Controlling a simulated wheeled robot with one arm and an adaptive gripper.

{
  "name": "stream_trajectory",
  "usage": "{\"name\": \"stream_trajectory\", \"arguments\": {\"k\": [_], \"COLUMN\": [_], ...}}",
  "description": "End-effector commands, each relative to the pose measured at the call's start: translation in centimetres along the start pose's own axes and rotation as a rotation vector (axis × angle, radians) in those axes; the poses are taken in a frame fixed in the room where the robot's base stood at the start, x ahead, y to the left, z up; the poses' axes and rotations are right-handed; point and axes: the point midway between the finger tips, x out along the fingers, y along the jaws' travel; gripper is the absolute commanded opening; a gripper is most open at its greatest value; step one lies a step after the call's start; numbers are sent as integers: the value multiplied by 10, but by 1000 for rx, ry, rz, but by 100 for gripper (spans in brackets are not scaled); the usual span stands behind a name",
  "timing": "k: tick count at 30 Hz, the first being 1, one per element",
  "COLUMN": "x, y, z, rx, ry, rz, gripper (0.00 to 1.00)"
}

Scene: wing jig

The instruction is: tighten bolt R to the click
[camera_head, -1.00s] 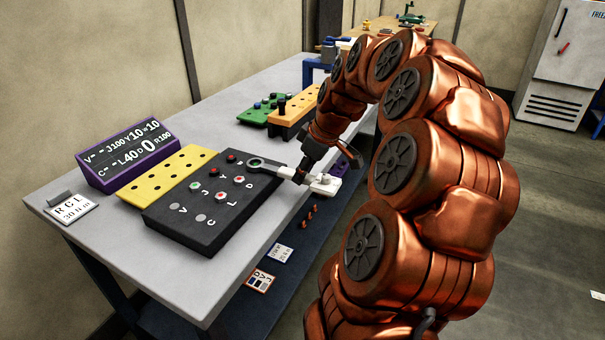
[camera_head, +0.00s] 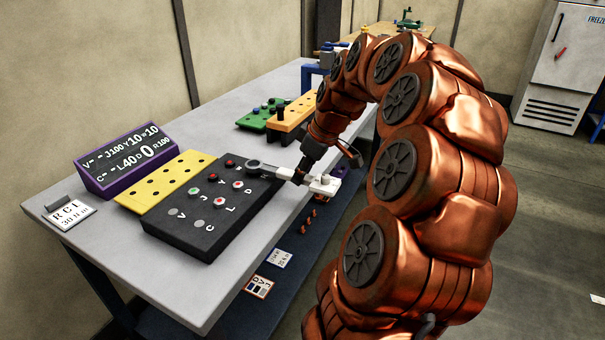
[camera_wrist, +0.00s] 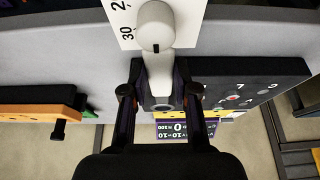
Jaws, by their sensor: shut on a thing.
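My gripper (camera_head: 301,174) is shut on a torque wrench (camera_head: 323,186), gripping its pale handle at the table's front edge. The wrench's dark ring head (camera_head: 254,163) lies over the far right corner of the black bolt block (camera_head: 208,232). Bolt R and its letter cannot be made out; the ring covers that corner. Letters V, J, Y, C, L and D show beside red, green and grey bolt spots. In the wrist view the wrench's white end (camera_wrist: 156,26) sticks out beyond my fingers (camera_wrist: 160,98). The purple display (camera_head: 128,160) reads R100.
A yellow perforated plate (camera_head: 168,182) stands between block and display. An RCL 30 N·m card (camera_head: 70,214) lies at the table's left. Orange (camera_head: 292,116) and green (camera_head: 258,118) fixtures stand farther back. Small cards (camera_head: 259,287) and orange pieces sit on the lower shelf. The grey tabletop's left front is clear.

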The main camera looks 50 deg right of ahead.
Motion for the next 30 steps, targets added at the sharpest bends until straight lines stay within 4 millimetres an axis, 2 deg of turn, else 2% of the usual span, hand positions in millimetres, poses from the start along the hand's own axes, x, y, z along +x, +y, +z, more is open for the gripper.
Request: {"name": "stream_trajectory", "arguments": {"k": [19, 30], "x": [-7, -26], "y": [0, 0], "z": [-3, -12], "rx": [0, -1], "ry": [1, 2], "rz": [1, 2], "gripper": [0, 0]}}
